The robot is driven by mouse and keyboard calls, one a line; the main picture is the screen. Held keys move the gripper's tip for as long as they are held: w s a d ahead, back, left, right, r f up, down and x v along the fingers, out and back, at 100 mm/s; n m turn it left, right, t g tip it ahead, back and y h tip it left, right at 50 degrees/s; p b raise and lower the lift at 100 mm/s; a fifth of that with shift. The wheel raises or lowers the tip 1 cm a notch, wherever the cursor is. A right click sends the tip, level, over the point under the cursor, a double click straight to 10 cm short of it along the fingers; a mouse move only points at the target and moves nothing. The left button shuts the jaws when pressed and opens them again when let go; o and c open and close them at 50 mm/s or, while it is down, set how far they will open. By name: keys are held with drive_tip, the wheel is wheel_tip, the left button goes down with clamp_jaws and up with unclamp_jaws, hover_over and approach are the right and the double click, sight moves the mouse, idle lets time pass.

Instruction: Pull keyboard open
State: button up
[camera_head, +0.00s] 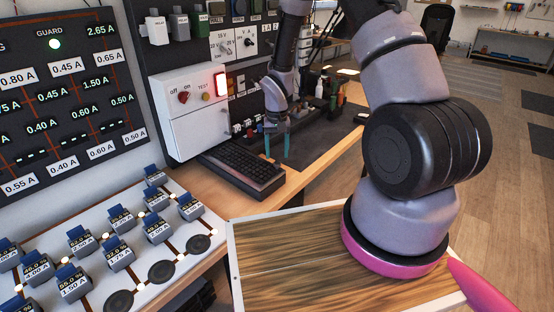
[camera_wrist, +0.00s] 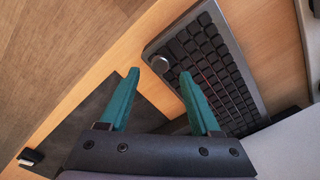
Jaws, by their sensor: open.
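The black keyboard (camera_head: 243,168) lies on the wooden bench top, at the foot of the white switch box. It also shows in the wrist view (camera_wrist: 222,82), with a round knob near one corner. My gripper (camera_head: 276,147) has two teal fingers and is open, above the far right end of the keyboard. In the wrist view my gripper (camera_wrist: 158,85) has its fingers apart. One fingertip overlaps the keyboard's knob end in that view, and the other is over bare wood. Nothing is between the fingers. I cannot tell whether a finger touches the keyboard.
A white switch box (camera_head: 190,112) with a lit red lamp stands behind the keyboard. A panel of blue-topped modules (camera_head: 117,245) lies at the front left. A dark mat (camera_head: 325,140) lies right of my gripper, with small bottles behind. Bare wood (camera_head: 290,190) is in front.

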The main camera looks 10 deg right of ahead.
sight(277, 162)
drive_tip(key=shift+f, duration=1.75)
clamp_jaws()
